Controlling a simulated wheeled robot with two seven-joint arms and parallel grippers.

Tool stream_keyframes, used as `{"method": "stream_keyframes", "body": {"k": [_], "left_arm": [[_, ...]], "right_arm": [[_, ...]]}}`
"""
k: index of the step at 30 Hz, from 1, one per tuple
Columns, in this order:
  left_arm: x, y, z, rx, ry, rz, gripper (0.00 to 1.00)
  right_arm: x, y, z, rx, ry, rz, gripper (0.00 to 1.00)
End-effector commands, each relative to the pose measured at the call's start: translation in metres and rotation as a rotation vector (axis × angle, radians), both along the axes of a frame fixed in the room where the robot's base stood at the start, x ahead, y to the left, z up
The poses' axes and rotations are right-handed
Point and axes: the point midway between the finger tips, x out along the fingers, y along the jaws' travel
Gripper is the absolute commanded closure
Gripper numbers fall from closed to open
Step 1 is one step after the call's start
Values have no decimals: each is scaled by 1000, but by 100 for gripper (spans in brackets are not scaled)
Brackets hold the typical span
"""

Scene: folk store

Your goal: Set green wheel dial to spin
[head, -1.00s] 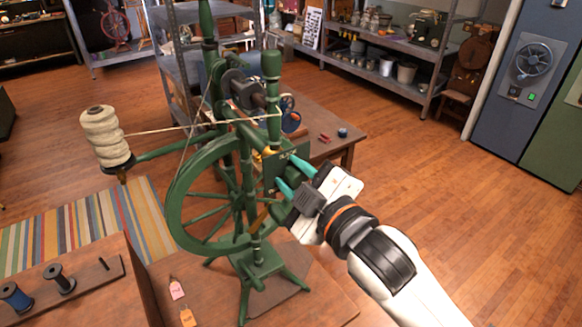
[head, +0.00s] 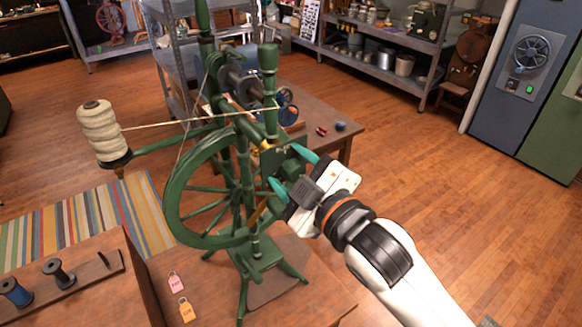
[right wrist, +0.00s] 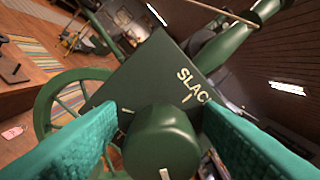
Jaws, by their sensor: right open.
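The green spinning wheel (head: 215,190) stands upright on a wooden table. Its dial, a round green knob (right wrist: 160,140), sits on a dark green plate (right wrist: 165,70) printed "SLACK" with a white tick. A white pointer mark shows on the knob at the bottom of the right wrist view. Other white ticks on the plate are partly hidden by the knob. In the head view the plate (head: 277,160) is partly covered by my gripper. My right gripper (head: 298,172) is open, its teal fingers on either side of the knob. I cannot tell whether they touch it. My left gripper is not in view.
A cone of cream thread (head: 101,130) is on the wheel's arm at left, its strand running to the spindle. Pink (head: 175,282) and orange (head: 187,309) tags lie on the table. A second table (head: 330,112) stands behind. The floor at right is clear.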

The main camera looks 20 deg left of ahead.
Motion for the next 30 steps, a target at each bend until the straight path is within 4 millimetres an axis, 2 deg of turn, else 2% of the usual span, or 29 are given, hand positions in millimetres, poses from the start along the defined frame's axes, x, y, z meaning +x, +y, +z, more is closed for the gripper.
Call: {"method": "stream_keyframes", "body": {"k": [5, 17, 19, 24, 30], "left_arm": [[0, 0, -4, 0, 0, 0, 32], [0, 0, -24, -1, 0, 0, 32], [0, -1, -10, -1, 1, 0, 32], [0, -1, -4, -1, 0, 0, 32], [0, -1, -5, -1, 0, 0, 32]], "right_arm": [[-7, -10, -1, 0, -2, 0, 47], [-57, -73, -3, -2, -1, -1, 47], [-62, -82, 2, -3, 4, -2, 47], [-72, -93, 1, -1, 2, -1, 47], [-74, -95, 0, 1, 1, 0, 47]]}}
